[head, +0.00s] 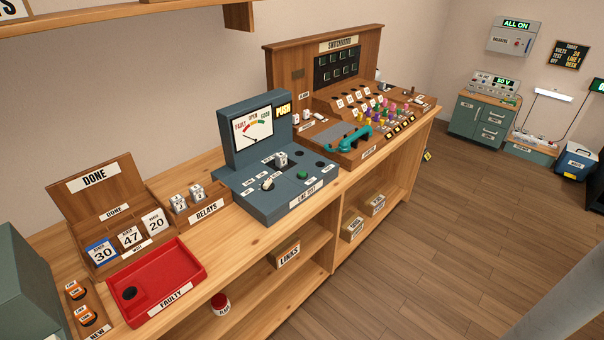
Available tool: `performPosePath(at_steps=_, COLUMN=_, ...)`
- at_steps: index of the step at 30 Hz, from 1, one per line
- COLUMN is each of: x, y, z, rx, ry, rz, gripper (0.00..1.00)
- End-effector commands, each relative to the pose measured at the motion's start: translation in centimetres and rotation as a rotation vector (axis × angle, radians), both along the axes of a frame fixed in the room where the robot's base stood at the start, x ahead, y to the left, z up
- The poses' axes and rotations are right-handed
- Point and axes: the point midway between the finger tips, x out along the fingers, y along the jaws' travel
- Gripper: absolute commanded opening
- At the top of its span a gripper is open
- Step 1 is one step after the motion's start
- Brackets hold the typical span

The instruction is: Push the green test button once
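The green test button (303,174) is a small round button on the sloping front panel of the blue-grey line test unit (262,206). The unit stands on the wooden bench. Its upright back carries a white dial (253,130) with a needle and a small lit yellow sign (283,110), whose text is too small to read surely. A knob (267,184) and a relay-like block (281,159) sit on the panel left of and behind the button. Nothing covers the button. My gripper is not in view.
The wooden switchboard (324,64) with a teal handset (348,139) stands right of the unit. A relays box (206,212), the done rack (93,178) and a red faulty tray (196,277) stand to its left. Open floor (460,240) lies in front of the bench.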

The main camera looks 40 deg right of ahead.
Motion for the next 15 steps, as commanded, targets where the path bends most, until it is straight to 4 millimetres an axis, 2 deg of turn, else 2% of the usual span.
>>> performPosePath(at_steps=1, x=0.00, y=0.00, z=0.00, rx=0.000, ry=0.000, rz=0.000, gripper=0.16)
performPosePath(at_steps=3, x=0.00, y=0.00, z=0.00, rx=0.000, ry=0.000, rz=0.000, gripper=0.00)
performPosePath(at_steps=15, x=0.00, y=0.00, z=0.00, rx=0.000, ry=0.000, rz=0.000, gripper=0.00)
